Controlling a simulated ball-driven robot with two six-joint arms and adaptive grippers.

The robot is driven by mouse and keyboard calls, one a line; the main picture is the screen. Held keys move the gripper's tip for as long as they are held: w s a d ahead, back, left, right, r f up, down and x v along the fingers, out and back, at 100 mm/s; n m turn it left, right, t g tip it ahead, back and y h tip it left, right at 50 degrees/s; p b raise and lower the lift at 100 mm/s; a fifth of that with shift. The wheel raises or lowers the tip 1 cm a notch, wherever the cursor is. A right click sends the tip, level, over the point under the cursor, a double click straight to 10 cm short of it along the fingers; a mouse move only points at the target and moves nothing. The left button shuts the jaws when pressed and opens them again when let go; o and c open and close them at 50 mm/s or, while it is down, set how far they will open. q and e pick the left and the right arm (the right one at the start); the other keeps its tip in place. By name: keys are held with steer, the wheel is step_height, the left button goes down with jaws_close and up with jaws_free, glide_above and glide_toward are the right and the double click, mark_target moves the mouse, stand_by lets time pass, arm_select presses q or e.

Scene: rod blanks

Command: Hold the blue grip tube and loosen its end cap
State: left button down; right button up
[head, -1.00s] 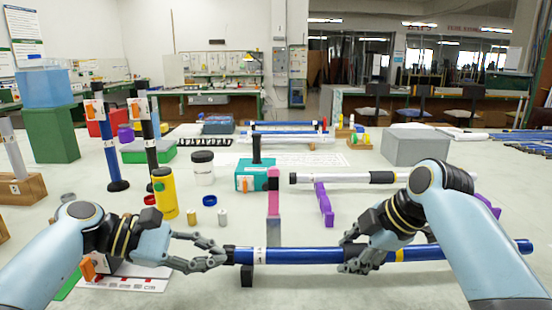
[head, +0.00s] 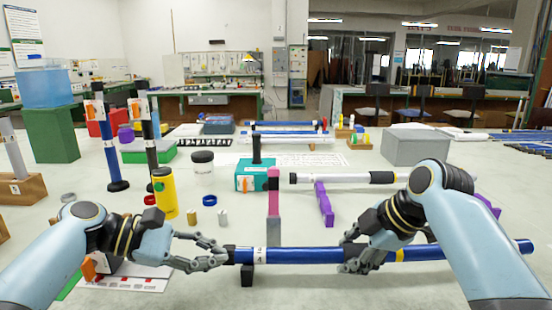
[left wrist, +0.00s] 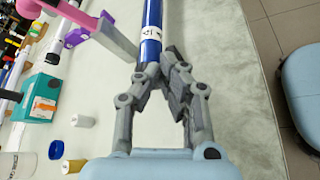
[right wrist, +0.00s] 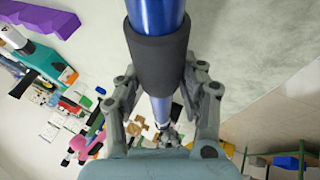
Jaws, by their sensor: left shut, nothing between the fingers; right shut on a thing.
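The blue grip tube (head: 310,255) lies level across the front of the table, with a white label near its left end and a yellow band to the right. It also shows in the left wrist view (left wrist: 152,14). A dark end cap (head: 231,254) is at its left end. My left gripper (head: 224,255) is at that end, fingertips drawn together close to the cap; the fingers partly hide it in the left wrist view. My right gripper (head: 346,258) is shut on the tube; the right wrist view shows a black sleeve (right wrist: 157,62) on it between the fingers.
A pink and grey post (head: 273,205) stands just behind the tube, and a black support (head: 247,276) is under its left part. A yellow bottle (head: 164,194), small cylinders (head: 193,217) and a teal block (head: 252,175) stand behind my left gripper. A white tube (head: 335,178) lies farther back.

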arm_select(q)
steer(key=shift+w+r, duration=0.25)
steer(key=shift+w+r, duration=0.25)
steer(key=shift+w, duration=0.05)
steer(key=shift+w+r, duration=0.1)
steer(key=shift+w, duration=0.45)
steer(key=shift+r, duration=0.1)
stand_by(0.4)
steer(key=shift+s+r, duration=0.1)
steer(key=shift+r, duration=0.2)
steer(key=shift+a, duration=3.05)
steer(key=shift+f, duration=0.1)
